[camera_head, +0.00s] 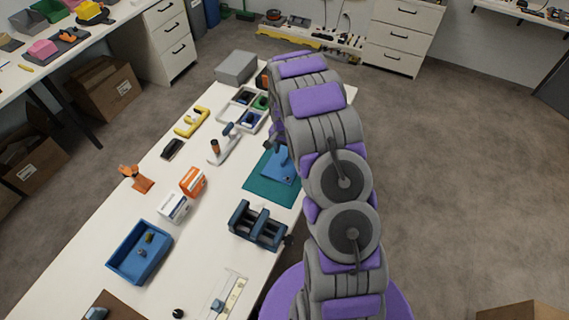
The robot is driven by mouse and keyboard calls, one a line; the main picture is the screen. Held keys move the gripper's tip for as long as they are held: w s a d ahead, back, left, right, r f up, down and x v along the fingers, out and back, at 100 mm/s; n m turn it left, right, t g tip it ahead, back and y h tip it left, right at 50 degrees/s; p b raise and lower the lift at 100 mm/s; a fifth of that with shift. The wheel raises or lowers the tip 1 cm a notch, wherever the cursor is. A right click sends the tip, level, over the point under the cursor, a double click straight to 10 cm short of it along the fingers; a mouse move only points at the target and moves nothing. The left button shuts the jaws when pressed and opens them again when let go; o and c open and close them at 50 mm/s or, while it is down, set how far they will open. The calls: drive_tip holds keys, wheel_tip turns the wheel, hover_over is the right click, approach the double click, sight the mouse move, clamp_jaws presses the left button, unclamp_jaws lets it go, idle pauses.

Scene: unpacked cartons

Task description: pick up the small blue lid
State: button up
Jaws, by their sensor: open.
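A blue flat piece with a raised knob (283,173), which looks like the small blue lid, lies on a teal mat (259,190) near the table's right edge. My arm comes in from the right and partly covers the mat's right side. My gripper (271,144) is small in view, just above and left of the blue piece. It is open and seems to hold nothing. Its fingertips are hard to make out, and I cannot tell its height over the blue piece.
A dark blue holder (258,226) stands just below the mat. A divided white tray (228,114), a grey box (236,67) and a white-and-brown tool (223,146) stand beyond. A blue bin (119,258) is at left. The table is clear between bin and holder.

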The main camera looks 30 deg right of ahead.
sight(285, 158)
drive_tip(key=shift+d+f, duration=0.15)
drive_tip(key=shift+f, duration=0.2)
wheel_tip(285, 158, down, 4)
drive_tip(key=shift+w+d+f+b, duration=0.1)
drive_tip(key=shift+f+b, duration=0.05)
drive_tip(key=shift+b, duration=0.5)
drive_tip(key=shift+c, duration=0.3)
clamp_jaws()
